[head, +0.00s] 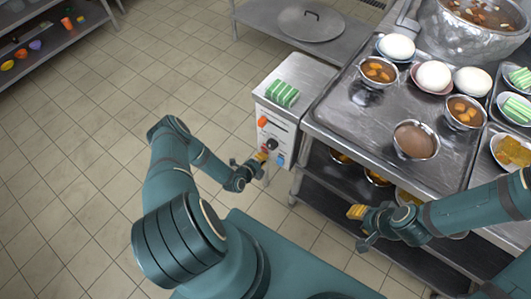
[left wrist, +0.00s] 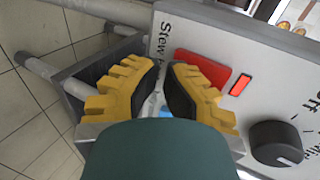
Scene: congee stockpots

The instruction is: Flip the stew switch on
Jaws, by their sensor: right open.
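The white control box (head: 283,115) stands at the left end of the steel counter. In the left wrist view, a red switch (left wrist: 203,66) sits on its panel by the lettering "Stew". One finger partly covers this switch, and its setting is unclear. My left gripper (head: 262,157) is at the lower part of the panel. In the left wrist view, its yellow fingers (left wrist: 165,75) are apart with a narrow empty gap; contact with the panel is unclear. My right gripper (head: 358,225) is open and empty in front of the counter.
A small red strip (left wrist: 240,84) and a black knob (left wrist: 275,143) are on the panel. A green-striped block (head: 282,93) lies on the box. Bowls and plates stand on the counter tray (head: 365,130). Tiled floor (head: 110,170) left of the box is clear.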

